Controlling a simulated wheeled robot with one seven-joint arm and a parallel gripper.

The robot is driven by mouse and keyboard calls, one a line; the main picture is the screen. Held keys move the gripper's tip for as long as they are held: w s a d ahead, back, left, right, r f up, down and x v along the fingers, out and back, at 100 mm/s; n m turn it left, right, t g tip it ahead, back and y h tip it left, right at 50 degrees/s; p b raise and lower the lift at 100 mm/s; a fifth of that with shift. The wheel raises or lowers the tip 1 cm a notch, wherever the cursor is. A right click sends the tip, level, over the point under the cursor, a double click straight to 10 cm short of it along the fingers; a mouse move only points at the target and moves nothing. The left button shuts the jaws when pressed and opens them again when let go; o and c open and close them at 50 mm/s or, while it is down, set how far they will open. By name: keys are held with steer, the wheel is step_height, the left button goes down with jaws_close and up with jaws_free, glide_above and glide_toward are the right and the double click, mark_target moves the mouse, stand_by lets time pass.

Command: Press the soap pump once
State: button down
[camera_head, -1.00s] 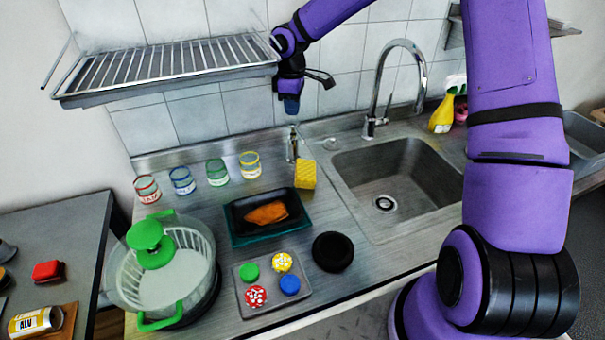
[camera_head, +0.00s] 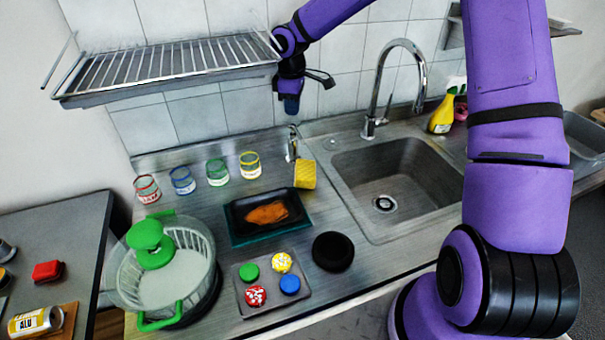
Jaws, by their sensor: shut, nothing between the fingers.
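The soap pump (camera_head: 292,146) is a small metal dispenser standing upright at the back of the steel counter, between the glasses and the sink. Its head shows at the top, and its lower part is partly behind the yellow sponge. My gripper (camera_head: 291,107) points down above the pump, with its fingers shut and empty. A small gap shows between the fingertips and the pump head. The two are nearly in line in this view; their exact distance in depth is hard to tell.
A wire rack (camera_head: 170,68) hangs left of my gripper. A tall faucet (camera_head: 380,90) and sink (camera_head: 405,185) are to the right. A yellow sponge (camera_head: 305,175), several glasses (camera_head: 218,172) and a dark tray (camera_head: 240,232) stand nearby. The tiled wall is close behind.

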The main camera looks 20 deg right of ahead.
mark_target(293, 122)
steer(key=shift+f, duration=0.3)
steer(key=shift+f, duration=1.75)
steer(key=shift+r, duration=2.05)
steer(key=shift+r, duration=0.1)
steer(key=shift+r, duration=2.9)
